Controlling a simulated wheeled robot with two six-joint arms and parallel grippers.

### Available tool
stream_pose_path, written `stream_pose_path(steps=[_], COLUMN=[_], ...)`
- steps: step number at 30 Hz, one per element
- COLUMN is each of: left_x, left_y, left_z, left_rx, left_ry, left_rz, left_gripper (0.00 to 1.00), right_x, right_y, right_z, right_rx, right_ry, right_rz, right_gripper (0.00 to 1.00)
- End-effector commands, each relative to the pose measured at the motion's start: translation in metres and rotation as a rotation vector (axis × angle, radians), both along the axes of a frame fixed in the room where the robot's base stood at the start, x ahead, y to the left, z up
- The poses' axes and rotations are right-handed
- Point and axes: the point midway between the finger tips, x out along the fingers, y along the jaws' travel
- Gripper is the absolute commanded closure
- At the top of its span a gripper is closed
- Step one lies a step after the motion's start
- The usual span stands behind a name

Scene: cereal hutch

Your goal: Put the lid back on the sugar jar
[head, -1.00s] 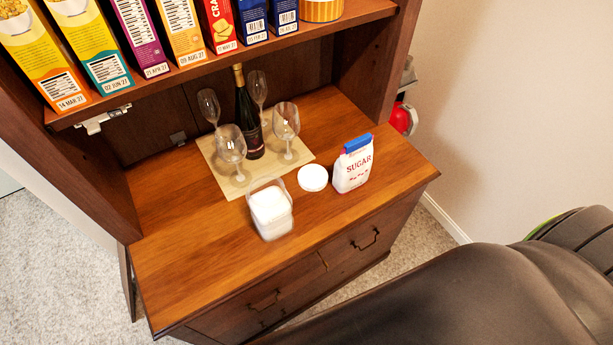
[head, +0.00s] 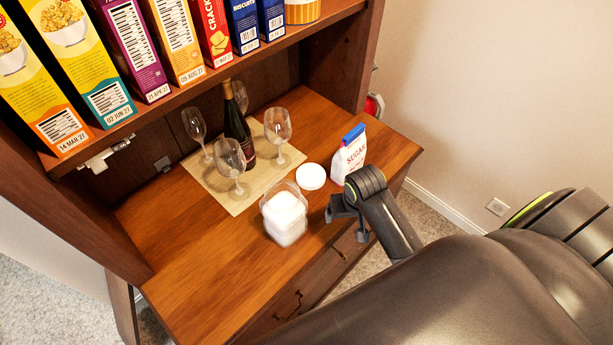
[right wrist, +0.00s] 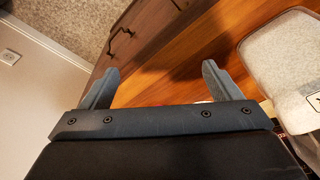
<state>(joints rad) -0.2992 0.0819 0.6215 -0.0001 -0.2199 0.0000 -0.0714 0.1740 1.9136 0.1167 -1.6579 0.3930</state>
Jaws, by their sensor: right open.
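The sugar jar (head: 284,218) is a clear, squarish jar holding white sugar, with its top uncovered, on the wooden counter. It also shows at the right of the right wrist view (right wrist: 285,65). The round white lid (head: 310,177) lies flat on the counter behind and to the right of the jar, touching nothing I can make out. My right gripper (head: 345,220) is over the counter's front edge, right of the jar and in front of the lid. In the right wrist view its two fingers (right wrist: 158,85) are apart with nothing between them. My left gripper is out of view.
A sugar bag (head: 348,155) with a blue clip stands right of the lid, behind my right arm. A wine bottle (head: 236,130) and several glasses stand on a mat (head: 236,206) behind the jar. Cereal boxes (head: 115,60) fill the shelf above. The counter's left front (head: 190,280) is clear.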

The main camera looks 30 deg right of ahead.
Motion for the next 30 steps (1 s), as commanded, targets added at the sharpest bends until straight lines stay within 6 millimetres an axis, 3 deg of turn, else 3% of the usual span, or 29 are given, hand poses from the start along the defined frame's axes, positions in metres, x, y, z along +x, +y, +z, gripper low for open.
stream_pose_path(steps=[3, 8, 15, 21, 30], left_x=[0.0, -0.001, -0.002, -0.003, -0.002], left_y=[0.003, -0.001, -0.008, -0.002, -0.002], left_z=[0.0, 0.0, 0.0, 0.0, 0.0], left_rx=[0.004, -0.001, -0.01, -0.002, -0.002], left_ry=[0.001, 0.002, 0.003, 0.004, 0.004], left_rz=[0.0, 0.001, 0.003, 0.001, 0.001], left_gripper=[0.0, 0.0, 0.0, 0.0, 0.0], right_x=[0.039, 0.084, 0.142, 0.175, 0.191], right_y=[0.002, 0.006, 0.012, 0.016, 0.019], right_z=[0.014, 0.034, 0.076, 0.111, 0.133], right_rx=[0.024, 0.052, 0.082, 0.095, 0.101], right_ry=[0.021, 0.058, 0.109, 0.141, 0.162], right_rz=[-0.075, -0.182, -0.335, -0.437, -0.5], right_gripper=[0.16, 0.16, 0.16, 0.16, 0.16])
